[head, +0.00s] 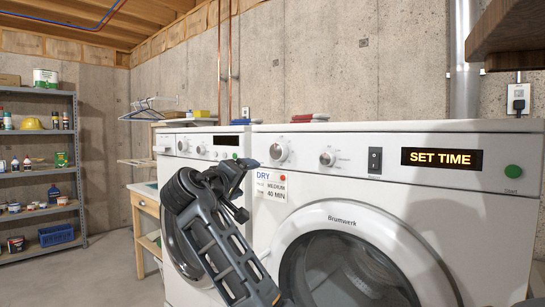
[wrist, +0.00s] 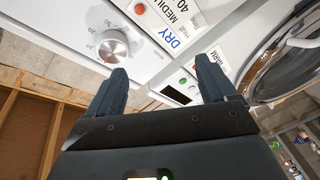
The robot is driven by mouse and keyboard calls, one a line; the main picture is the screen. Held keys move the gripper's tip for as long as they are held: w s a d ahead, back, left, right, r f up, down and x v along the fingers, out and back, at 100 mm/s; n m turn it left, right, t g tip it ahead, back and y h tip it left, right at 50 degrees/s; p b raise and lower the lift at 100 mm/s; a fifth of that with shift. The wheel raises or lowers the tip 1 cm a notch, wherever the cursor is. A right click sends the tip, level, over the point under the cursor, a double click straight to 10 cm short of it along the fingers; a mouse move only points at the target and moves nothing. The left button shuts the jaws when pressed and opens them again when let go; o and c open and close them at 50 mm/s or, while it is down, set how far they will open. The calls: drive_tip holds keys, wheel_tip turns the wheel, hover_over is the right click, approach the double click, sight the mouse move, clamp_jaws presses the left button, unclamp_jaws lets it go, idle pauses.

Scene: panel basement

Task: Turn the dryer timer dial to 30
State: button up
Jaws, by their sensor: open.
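The dryer (head: 400,205) is the white machine on the right. Its timer dial is likely the left silver knob (head: 279,150). In the wrist view, the dial (wrist: 112,45) shows a numbered scale and a small red mark at its lower edge; I cannot tell its exact setting. The lit display (head: 441,158) reads SET TIME. My gripper (head: 243,188) is open and empty, in front of the panel at the left of the dryer. In the wrist view, its jaws (wrist: 162,68) are apart and the dial lies just beyond the left fingertip, not between them.
A second knob (head: 327,157), a black switch (head: 375,160) and a green button (head: 513,171) line the panel. A card (head: 270,187) under the left knob reads DRY, MEDIUM, 40 MIN. Another machine (head: 190,150) stands left. A wooden shelf (head: 508,35) overhangs at upper right.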

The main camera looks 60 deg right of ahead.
sight(275, 151)
wheel_tip(275, 151, up, 7)
drive_tip(key=s+d+m+g, duration=0.2)
drive_tip(key=s+d+g, duration=0.1)
drive_tip(key=shift+h, duration=0.3)
drive_tip(key=d, duration=0.4)
drive_tip(key=d+p, duration=0.1)
drive_tip(key=d, duration=0.2)
drive_tip(key=shift+s+f, duration=0.2)
drive_tip(key=shift+f, duration=0.05)
drive_tip(key=shift+a, duration=0.1)
drive_tip(key=shift+c, duration=0.2)
drive_tip(key=c, duration=1)
